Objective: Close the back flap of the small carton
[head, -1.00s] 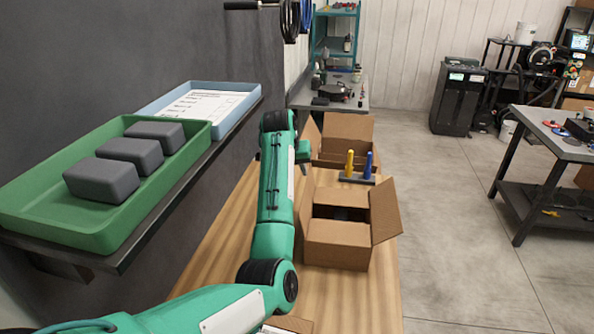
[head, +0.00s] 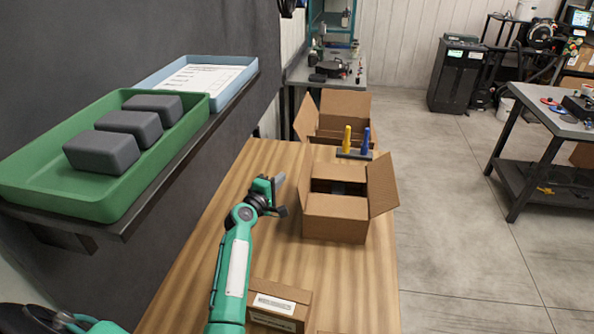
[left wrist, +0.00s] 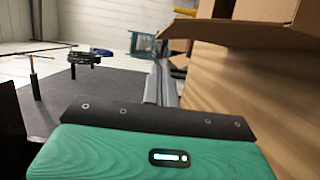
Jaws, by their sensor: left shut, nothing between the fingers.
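The small open carton (head: 335,228) stands on the wooden bench. Its right flap (head: 382,185) sticks up and outward, and its front flap (head: 335,206) lies folded inward. A brown panel at its back edge (head: 338,172) lies low behind the dark opening; I cannot tell whether it is fully down. A left side panel shows as a thin edge. My left gripper (head: 279,181) is shut and empty, left of this carton and apart from it. In the left wrist view the grey fingers (left wrist: 162,84) are together, with cardboard (left wrist: 245,30) to their right. My right gripper is not in view.
A larger open carton (head: 345,104) stands behind, with a dark holder carrying yellow (head: 347,139) and blue (head: 366,140) pegs between. A closed labelled box (head: 279,305) is at the front. A shelf with a green tray (head: 40,200) overhangs the left. Bench left of the carton is clear.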

